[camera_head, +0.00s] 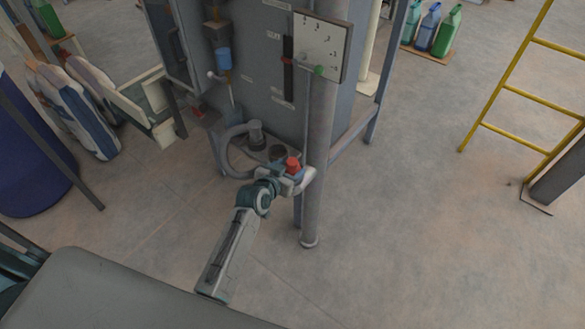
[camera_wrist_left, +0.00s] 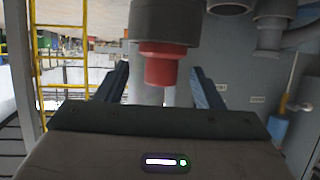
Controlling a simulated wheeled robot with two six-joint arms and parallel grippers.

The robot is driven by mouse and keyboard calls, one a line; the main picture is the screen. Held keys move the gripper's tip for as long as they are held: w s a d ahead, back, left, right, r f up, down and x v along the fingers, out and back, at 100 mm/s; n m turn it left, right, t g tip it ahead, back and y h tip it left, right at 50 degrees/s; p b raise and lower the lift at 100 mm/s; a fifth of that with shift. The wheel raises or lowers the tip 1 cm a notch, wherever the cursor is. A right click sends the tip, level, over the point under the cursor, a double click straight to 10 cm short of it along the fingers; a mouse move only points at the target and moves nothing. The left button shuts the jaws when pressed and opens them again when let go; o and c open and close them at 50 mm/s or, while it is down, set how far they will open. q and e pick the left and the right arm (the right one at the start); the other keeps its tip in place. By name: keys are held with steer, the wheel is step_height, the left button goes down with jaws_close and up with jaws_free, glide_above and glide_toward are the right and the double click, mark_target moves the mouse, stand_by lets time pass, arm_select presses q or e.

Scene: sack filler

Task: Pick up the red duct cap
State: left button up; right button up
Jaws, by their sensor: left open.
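The red duct cap (camera_head: 292,163) shows at the lower front of the grey machine, beside the round post. In the left wrist view the red cap (camera_wrist_left: 163,62) sits against a dark grey round piece (camera_wrist_left: 165,22). My left gripper (camera_head: 299,178) is at the cap in the head view. In the left wrist view its two fingers stand apart, one on each side of the cap, with gaps visible between cap and fingers. The gripper is open and holds nothing. My right gripper is not in view.
The grey post (camera_head: 319,130) stands close to the right of my left gripper. Grey pipe stubs (camera_wrist_left: 272,30) are near the cap. A yellow ladder (camera_head: 515,90) stands at the right. Sacks (camera_head: 80,105) lean at the left. The floor right of the post is clear.

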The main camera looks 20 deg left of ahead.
mark_target(289, 168)
arm_select(q)
steer(key=shift+x, duration=1.55)
steer(key=shift+f, duration=0.1)
steer(key=shift+a, duration=0.1)
steer(key=shift+s, duration=0.1)
steer(key=c, duration=1.1)
